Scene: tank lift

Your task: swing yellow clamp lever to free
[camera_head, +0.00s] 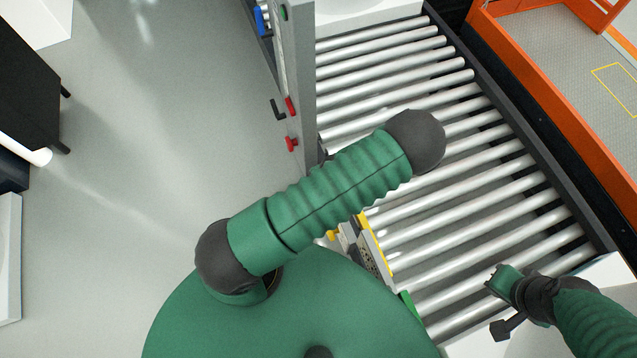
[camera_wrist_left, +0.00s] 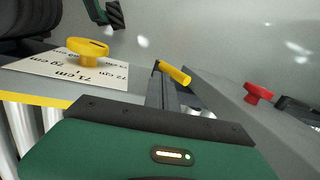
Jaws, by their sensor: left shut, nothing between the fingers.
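My left gripper (camera_wrist_left: 152,118) fills the bottom of that view and is shut on nothing. In the head view my left upper arm hides the left hand and most of the clamp area.
A yellow knob (camera_wrist_left: 88,50) sits on a lettered plate (camera_wrist_left: 45,70). A red knob (camera_wrist_left: 257,92) is to the right. In the head view, a grey post (camera_head: 300,90) borders the roller conveyor (camera_head: 470,200). An orange frame (camera_head: 560,130) stands beyond. Floor at left is open.

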